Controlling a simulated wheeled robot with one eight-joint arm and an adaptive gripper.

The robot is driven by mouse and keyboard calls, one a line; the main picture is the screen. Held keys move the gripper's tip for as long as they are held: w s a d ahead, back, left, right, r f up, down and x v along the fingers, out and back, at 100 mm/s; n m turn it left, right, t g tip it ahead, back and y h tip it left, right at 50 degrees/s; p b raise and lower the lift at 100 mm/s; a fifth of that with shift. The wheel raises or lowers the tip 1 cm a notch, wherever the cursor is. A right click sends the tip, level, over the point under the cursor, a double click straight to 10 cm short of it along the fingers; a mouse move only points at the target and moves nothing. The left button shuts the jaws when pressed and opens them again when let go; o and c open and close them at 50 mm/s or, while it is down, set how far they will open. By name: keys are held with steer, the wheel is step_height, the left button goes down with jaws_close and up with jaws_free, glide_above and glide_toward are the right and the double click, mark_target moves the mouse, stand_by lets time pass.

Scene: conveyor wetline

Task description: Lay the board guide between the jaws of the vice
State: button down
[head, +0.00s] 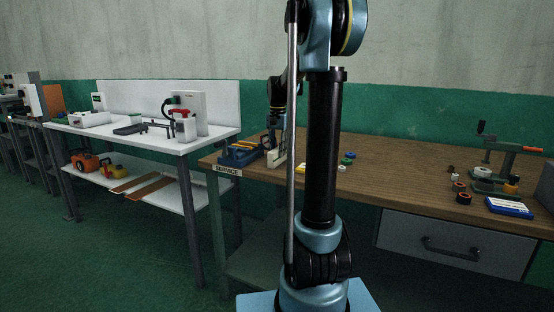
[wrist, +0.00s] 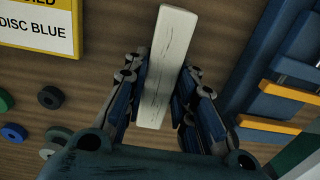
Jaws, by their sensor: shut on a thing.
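My gripper (wrist: 160,100) is shut on a pale, worn bar (wrist: 165,60), which looks like the board guide. The bar sticks out beyond the fingertips, slightly tilted in the wrist view. The wooden bench top lies beneath it; the gap to it cannot be told. In the head view my gripper (head: 273,130) is small, over the left end of the service bench. A blue object with orange bars (wrist: 275,125) is right of my gripper in the wrist view. It seems to be the blue one (head: 238,154) at the bench's left end. I cannot tell whether it is the vice.
Several small discs (wrist: 50,97) lie on the wooden bench (head: 400,165). A green hand press (head: 497,165) and a blue-and-white box (head: 510,208) are at its right. A white bench (head: 75,128) stands left.

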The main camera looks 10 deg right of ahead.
steer(key=shift+r, duration=3.5)
steer(key=shift+a, duration=0.1)
